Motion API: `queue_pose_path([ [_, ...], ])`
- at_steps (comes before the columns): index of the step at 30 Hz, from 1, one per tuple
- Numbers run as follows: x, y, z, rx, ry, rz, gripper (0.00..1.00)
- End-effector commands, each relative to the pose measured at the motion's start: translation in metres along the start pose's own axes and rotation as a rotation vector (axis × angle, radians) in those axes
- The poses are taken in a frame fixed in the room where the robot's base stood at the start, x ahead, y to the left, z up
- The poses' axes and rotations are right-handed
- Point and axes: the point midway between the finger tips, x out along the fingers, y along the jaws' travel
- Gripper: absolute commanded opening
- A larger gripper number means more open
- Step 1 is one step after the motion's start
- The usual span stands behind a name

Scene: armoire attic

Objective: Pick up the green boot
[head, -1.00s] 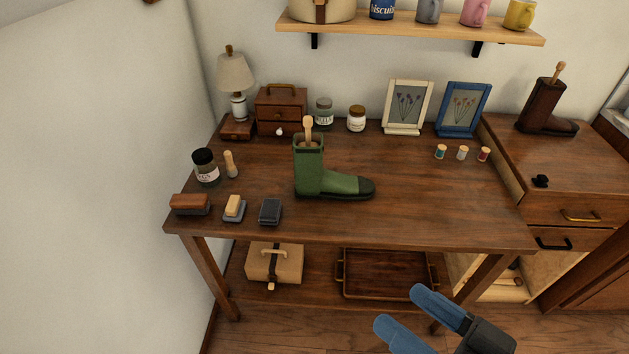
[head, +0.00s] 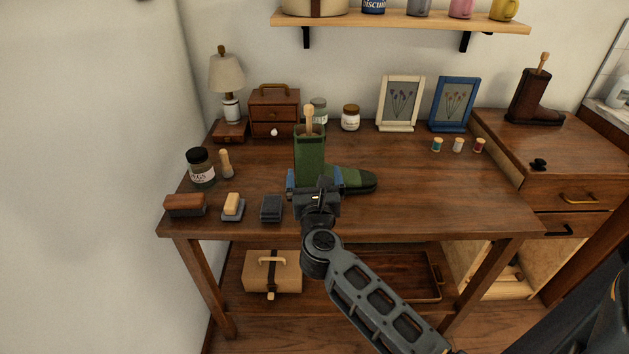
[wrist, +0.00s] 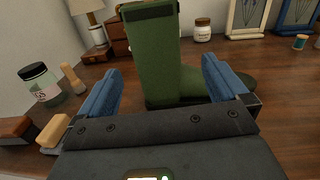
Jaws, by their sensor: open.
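The green boot (head: 310,155) stands upright on the wooden table (head: 430,205), its toe to the right and a wooden handle (head: 308,120) sticking out of its top. My gripper (head: 314,180) is at the front of the boot, low near its shaft, with its blue fingers spread. In the wrist view the boot's shaft (wrist: 154,55) shows between the two open fingers of my gripper (wrist: 160,88), with visible gaps on both sides. The head view hides the boot's lower front behind my gripper.
Left of the boot are a dark-lidded jar (head: 201,168), a brown brush (head: 185,205), a yellow-topped block (head: 233,206) and a dark block (head: 271,208). Behind it are a small drawer chest (head: 274,110) and a jar (head: 350,118). The table's right side is mostly clear.

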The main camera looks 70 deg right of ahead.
Motion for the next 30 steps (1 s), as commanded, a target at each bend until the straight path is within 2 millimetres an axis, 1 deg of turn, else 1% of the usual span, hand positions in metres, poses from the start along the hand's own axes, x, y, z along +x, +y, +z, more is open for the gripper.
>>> queue_pose_path([
  [3,0.013,0.000,-0.002,0.047,0.011,-0.013,1.00],
  [12,0.056,0.000,-0.002,0.046,0.011,-0.013,1.00],
  [20,0.075,0.000,-0.002,0.045,0.010,-0.011,1.00],
  [27,0.111,0.000,-0.003,0.044,0.010,-0.011,1.00],
  [30,0.121,-0.001,-0.003,0.044,0.011,-0.012,1.00],
])
